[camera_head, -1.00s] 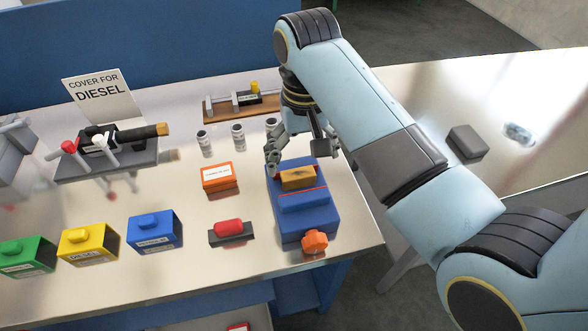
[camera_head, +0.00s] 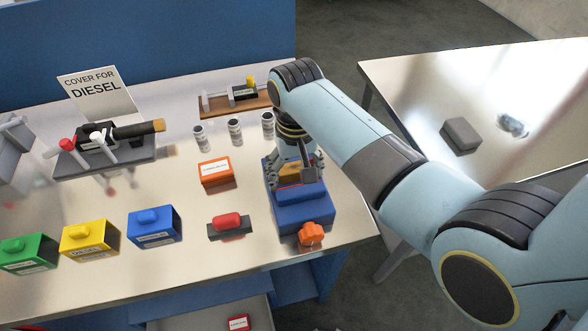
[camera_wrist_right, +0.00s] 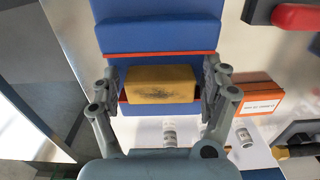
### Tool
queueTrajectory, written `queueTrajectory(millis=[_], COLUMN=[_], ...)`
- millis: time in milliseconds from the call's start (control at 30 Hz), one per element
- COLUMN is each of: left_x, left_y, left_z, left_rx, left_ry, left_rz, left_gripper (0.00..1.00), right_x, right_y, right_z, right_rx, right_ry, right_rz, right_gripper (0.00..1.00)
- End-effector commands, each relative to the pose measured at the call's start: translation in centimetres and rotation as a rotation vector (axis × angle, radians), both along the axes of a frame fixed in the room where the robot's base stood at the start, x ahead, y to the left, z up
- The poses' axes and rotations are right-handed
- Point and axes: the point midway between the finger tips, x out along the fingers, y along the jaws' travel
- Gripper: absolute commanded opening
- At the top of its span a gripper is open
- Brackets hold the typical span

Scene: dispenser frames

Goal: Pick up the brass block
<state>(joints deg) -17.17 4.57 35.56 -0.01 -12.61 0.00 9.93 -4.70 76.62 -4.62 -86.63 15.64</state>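The brass block (camera_wrist_right: 160,84) sits in a slot of the blue vise-like fixture (camera_head: 303,213), between its blue jaws with red edges. In the head view it is mostly hidden by my right gripper (camera_head: 296,171). In the right wrist view my right gripper (camera_wrist_right: 161,82) is open, with one finger on each side of the block. A narrow gap seems to show between each finger and the block's ends; contact is not clear. My left gripper is not in view.
An orange knob (camera_head: 311,234) is on the fixture's front. An orange box (camera_head: 216,174) and a red piece on a dark base (camera_head: 227,222) stand left of it. Several small cylinders (camera_head: 235,131) stand behind. Green, yellow and blue boxes (camera_head: 153,228) line the left front.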

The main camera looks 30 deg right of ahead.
Motion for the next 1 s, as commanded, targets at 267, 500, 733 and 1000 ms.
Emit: queueTrajectory(millis=[267,500,733,1000], left_x=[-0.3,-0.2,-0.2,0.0], left_y=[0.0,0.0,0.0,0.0], left_z=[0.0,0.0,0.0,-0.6], left_rx=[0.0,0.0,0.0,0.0], left_ry=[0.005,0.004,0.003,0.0], left_rz=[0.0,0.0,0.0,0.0], left_gripper=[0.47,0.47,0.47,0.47], right_x=[0.0,0.1,0.1,0.2], right_y=[0.0,0.0,0.0,0.0], right_z=[0.0,0.1,0.2,2.2], right_rx=[0.0,-0.001,-0.001,-0.001], right_ry=[0.0,-0.002,-0.002,-0.007], right_rz=[0.0,0.0,0.0,-0.001], right_gripper=[0.41,0.18,0.18,0.18])
